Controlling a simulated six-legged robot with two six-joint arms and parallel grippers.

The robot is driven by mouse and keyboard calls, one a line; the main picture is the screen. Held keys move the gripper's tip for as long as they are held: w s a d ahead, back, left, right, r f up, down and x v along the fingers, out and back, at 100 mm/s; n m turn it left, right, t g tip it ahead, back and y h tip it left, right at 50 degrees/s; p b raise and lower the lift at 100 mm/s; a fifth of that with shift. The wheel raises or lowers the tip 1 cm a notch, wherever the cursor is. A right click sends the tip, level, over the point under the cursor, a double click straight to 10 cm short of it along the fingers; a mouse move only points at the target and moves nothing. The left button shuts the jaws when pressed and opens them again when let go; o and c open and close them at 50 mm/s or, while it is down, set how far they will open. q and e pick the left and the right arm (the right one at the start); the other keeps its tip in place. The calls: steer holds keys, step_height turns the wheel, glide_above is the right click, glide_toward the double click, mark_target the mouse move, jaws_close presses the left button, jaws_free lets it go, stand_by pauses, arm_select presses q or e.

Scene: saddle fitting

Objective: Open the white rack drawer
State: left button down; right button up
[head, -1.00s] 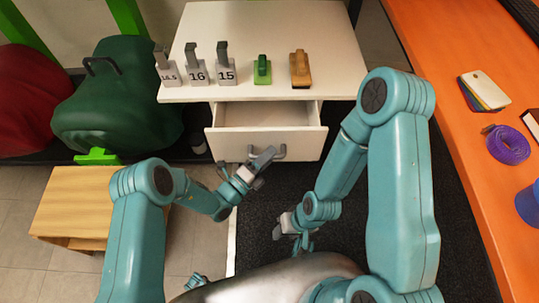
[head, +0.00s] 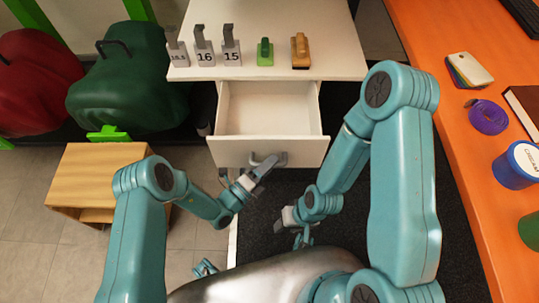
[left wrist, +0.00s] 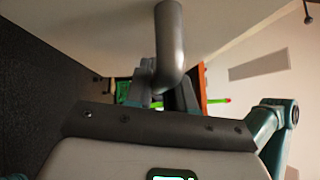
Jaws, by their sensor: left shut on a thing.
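The white rack drawer (head: 225,152) is pulled well out from under the white rack top (head: 330,60). Its inside shows as bare white and looks empty. A grey bar handle (head: 281,159) sits on the middle of its front. My left gripper (head: 262,167) is shut on the handle. In the left wrist view the curved grey handle (left wrist: 170,45) comes down between the fingers, which are partly hidden behind it. My right gripper (head: 285,220) hangs lower, apart from the drawer, and its jaws are too small to read.
A green saddle (head: 128,88) and a wooden box (head: 90,175) are at left. An orange table (head: 440,110) runs along the right.

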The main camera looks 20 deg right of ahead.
arm_select(q)
steer(key=s, duration=0.1)
steer(key=s+a+p, duration=0.1)
steer(key=s, duration=0.1)
steer(key=shift+r, duration=0.15)
steer(key=shift+s+a+p, duration=0.15)
steer(key=shift+s+p, duration=0.25)
steer(key=shift+s, duration=0.4)
steer(key=c, duration=1.1)
jaws_free()
steer(key=v, duration=1.6)
steer(key=shift+s+a, duration=0.15)
